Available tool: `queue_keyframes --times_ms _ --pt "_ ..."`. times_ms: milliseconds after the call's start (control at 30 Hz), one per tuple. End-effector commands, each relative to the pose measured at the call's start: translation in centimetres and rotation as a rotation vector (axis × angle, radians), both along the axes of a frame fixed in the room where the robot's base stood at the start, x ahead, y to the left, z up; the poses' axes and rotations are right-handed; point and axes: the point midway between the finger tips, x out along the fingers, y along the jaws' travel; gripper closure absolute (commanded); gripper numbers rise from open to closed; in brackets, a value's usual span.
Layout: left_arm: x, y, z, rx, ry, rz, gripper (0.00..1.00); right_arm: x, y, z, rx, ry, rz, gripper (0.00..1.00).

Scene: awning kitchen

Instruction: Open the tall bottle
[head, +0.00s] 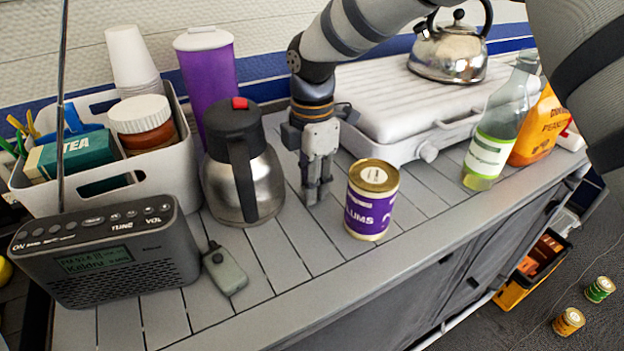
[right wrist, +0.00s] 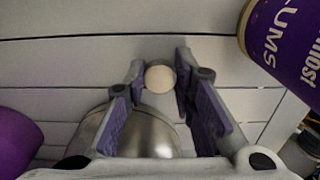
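The tall bottle (head: 497,125) is clear glass with a green and white label and some yellow-green liquid low inside. It stands upright at the right of the counter, and my arm passes close to its top; I cannot make out a cap on it. My right gripper (head: 317,194) points down at the counter, well left of the bottle, between the steel jug and the purple-labelled can. In the right wrist view, a small round cream cap (right wrist: 160,78) sits between the fingertips, which appear to touch it on both sides. My left gripper is not in view.
The steel jug (head: 243,180) and the purple-labelled can (head: 372,203) flank the gripper closely. An orange bottle (head: 540,130) stands just beside the tall bottle. A white grill (head: 400,105) with a kettle (head: 450,52) is behind. A radio (head: 105,255) is front left.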

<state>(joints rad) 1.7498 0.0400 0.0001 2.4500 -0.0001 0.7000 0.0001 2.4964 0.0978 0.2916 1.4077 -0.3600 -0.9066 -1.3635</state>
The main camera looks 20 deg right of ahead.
Motion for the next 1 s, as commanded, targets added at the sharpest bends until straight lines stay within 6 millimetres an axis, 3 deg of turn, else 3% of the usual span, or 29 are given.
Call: queue_keyframes --times_ms 33,100,433,800,1000 --pt "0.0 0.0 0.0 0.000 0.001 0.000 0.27 0.0 0.0 -0.1 0.000 0.001 0.000 0.67" --pt "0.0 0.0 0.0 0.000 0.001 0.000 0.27 0.0 0.0 0.0 0.000 0.001 0.000 0.56" --pt "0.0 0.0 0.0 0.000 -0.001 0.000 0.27 0.0 0.0 0.6 -0.001 -0.001 0.000 0.56" --pt "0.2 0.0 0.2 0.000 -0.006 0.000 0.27 0.1 0.0 9.8 0.001 -0.003 -0.001 0.56" --pt "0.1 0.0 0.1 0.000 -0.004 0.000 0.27 0.0 -0.1 12.1 0.000 0.002 0.000 0.56"
